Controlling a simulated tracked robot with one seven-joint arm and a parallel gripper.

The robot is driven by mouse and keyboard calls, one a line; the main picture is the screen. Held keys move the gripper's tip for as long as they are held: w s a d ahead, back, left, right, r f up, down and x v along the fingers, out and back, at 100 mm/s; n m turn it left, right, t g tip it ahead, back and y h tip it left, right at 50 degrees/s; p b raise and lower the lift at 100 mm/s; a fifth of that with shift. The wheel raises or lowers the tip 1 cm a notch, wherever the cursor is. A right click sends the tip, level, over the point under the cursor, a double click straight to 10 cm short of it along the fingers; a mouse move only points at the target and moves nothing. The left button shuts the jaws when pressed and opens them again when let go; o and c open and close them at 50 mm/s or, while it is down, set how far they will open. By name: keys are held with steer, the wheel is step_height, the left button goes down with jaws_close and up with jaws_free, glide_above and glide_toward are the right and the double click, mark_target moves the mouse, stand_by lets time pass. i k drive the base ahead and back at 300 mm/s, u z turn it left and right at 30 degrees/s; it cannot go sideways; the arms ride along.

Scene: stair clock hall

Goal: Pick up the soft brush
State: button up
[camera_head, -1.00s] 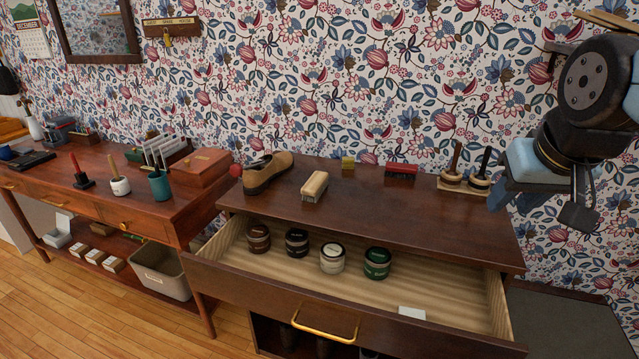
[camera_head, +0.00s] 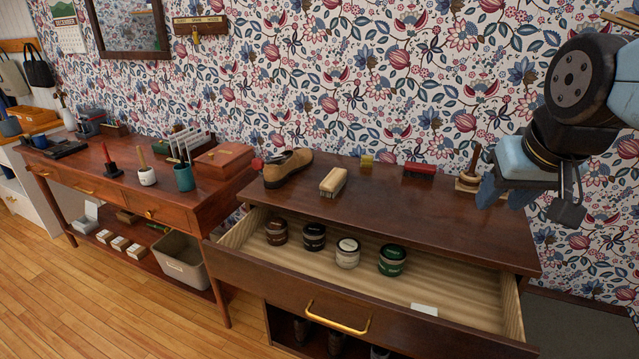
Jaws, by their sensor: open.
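A brush with a wooden back and pale bristles (camera_head: 333,181) lies on the dark dresser top (camera_head: 440,212), right of a brown shoe (camera_head: 287,168). A red block-shaped brush (camera_head: 419,169) lies farther right near the wall. Which of the two is the soft brush I cannot tell for certain by look; the pale one fits best. My gripper (camera_head: 503,192) hangs at the right, above the dresser's right end. It is open and empty, apart from both brushes. It hides part of a stand with an upright wooden-handled dauber (camera_head: 470,168).
The dresser's drawer (camera_head: 420,290) is pulled out, holding several jars (camera_head: 347,253) and a white card (camera_head: 424,309). A small yellow block (camera_head: 367,160) stands at the back. A desk (camera_head: 85,163) with a red-brown box (camera_head: 224,158) is to the left. The dresser's front middle is clear.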

mark_target(333, 182)
steer(key=u, duration=0.65)
steer(key=i, duration=0.35)
steer(key=u, duration=0.45)
